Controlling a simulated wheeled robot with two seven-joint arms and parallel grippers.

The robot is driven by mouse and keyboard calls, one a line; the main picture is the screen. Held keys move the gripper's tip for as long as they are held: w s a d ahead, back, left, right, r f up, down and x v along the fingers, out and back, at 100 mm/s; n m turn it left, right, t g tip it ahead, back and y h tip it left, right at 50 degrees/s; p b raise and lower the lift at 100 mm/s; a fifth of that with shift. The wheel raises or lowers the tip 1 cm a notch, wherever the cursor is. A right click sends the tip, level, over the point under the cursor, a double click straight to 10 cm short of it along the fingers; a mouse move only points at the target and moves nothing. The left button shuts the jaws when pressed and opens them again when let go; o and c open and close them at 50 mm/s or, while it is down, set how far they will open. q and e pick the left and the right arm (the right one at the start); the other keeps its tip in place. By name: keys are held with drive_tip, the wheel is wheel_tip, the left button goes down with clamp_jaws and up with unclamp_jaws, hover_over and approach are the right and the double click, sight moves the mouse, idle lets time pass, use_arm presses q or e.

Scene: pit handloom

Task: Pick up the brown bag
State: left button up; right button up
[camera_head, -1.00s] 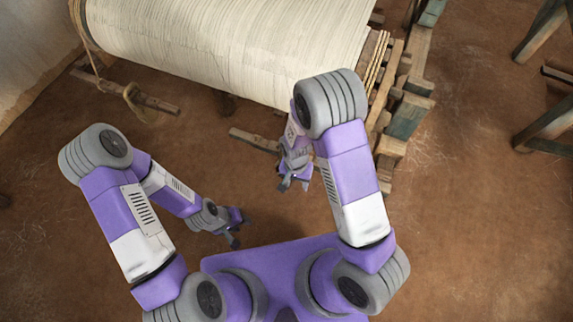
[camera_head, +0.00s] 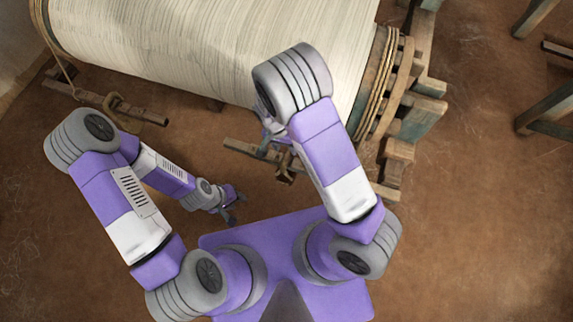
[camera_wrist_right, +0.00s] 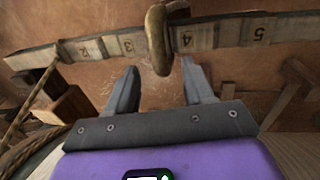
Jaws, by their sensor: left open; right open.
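I see nothing that I can clearly identify as a brown bag in either view. My right gripper (camera_head: 270,145) is partly hidden by its own arm in the head view, near the short wooden bar below the loom. In the right wrist view its two fingers (camera_wrist_right: 158,66) are apart with nothing gripped between them. My left gripper (camera_head: 235,206) is open and empty above the bare floor, left of my base.
The loom's large roll of pale cloth (camera_head: 210,40) fills the top of the head view. Its wooden frame (camera_head: 410,115) stands at the right end. A wooden bar with rope (camera_head: 115,108) is at left.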

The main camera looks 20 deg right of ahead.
sight(287, 152)
drive_tip(key=f, duration=0.1)
drive_tip(key=f+b, duration=0.1)
drive_tip(key=f, duration=0.1)
drive_tip(key=s+f, duration=0.1)
drive_tip(key=shift+d+f, duration=0.2)
drive_tip(key=shift+d, duration=0.05)
drive_tip(key=shift+c, duration=0.3)
drive_tip(key=shift+w, duration=0.1)
clamp_jaws()
drive_tip(key=shift+r, duration=0.1)
idle(0.7)
